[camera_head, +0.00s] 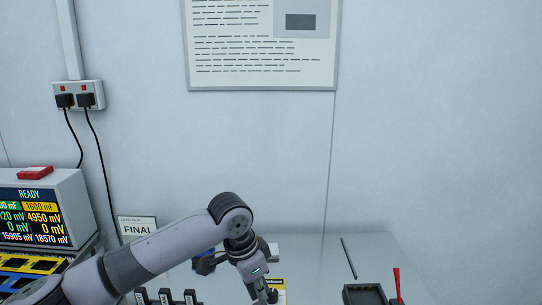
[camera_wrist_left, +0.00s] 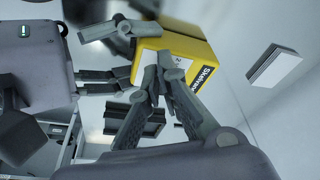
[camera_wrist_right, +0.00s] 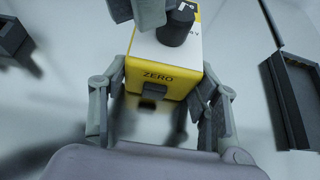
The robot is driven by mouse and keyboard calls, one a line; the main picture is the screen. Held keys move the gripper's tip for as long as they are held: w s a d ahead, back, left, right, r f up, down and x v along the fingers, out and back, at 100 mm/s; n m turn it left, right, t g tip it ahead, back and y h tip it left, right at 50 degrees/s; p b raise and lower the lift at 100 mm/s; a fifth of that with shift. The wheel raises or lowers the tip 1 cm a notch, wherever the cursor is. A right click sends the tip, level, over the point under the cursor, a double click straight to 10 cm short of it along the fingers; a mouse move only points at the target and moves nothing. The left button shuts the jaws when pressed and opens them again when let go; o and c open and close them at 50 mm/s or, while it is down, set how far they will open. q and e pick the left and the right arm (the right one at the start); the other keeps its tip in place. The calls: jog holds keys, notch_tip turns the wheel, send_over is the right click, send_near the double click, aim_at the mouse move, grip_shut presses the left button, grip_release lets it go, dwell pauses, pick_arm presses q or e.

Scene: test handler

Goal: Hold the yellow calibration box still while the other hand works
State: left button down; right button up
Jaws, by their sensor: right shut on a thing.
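The yellow calibration box (camera_wrist_right: 160,80) fills the middle of the right wrist view, with "ZERO" on its yellow side and a dark round knob (camera_wrist_right: 175,28) on its white face. My right gripper (camera_wrist_right: 162,95) is shut on it, one finger along each side. The box also shows in the left wrist view (camera_wrist_left: 203,62), with the right gripper's fingers reaching it from the left. My left gripper (camera_wrist_left: 160,75) has its fingertips together close in front of the box; contact is unclear. In the head view the left gripper (camera_head: 268,294) hides most of the box (camera_head: 277,283).
A tester with a lit "READY" screen (camera_head: 35,217) stands at the left, beside a "FINAL" card (camera_head: 137,227). A dark tray (camera_head: 365,294), a red-handled tool (camera_head: 397,283) and a thin dark rod (camera_head: 349,258) lie to the right. The table's back right is mostly clear.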

pick_arm(q)
jog(key=shift+s+d+f, duration=0.1)
jog(key=shift+d+f, duration=0.2)
pick_arm(e)
jog(key=shift+s+a, duration=0.15)
jog(key=shift+a, duration=0.2)
pick_arm(q)
jog(key=shift+s+a, duration=0.2)
jog(key=shift+a, duration=0.1)
pick_arm(e)
jog(key=shift+d, duration=0.15)
pick_arm(q)
jog(key=v, duration=0.3)
jog(key=w+v, duration=0.1)
jog(key=v, duration=0.1)
jog(key=shift+d, duration=0.25)
pick_arm(e)
jog(key=shift+f, duration=0.1)
pick_arm(q)
jog(key=shift+r, duration=0.7)
pick_arm(e)
jog(key=shift+d, duration=0.15)
pick_arm(q)
jog(key=shift+r, duration=0.1)
